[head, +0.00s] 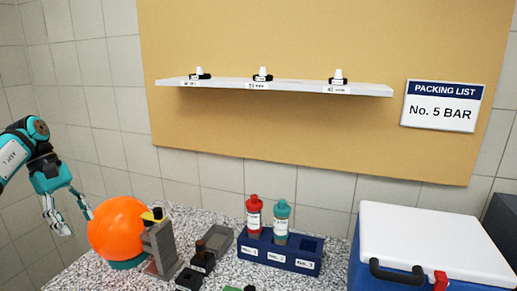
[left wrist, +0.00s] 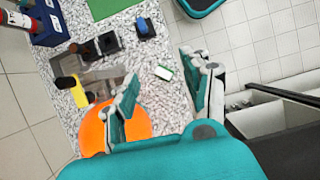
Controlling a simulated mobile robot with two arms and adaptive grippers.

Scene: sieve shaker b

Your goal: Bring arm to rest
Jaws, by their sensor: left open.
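My left arm comes in from the left edge of the head view. Its gripper (head: 72,222) hangs in the air just left of the orange dome (head: 118,228), fingers pointing down. The fingers are apart, with nothing between them. In the left wrist view the open gripper (left wrist: 161,76) shows its two fingers spread above the speckled worktop (left wrist: 152,52), and the left finger overlaps the orange dome in the picture. Whether a finger touches the dome I cannot tell. My right gripper is in neither view.
Beside the dome stands a grey post (head: 160,247) with a yellow and black top. A blue rack (head: 281,256) holds a red bottle (head: 254,214) and a teal bottle (head: 281,218). A white-lidded cooler (head: 435,240) stands right. A wall shelf (head: 290,87) carries three small items.

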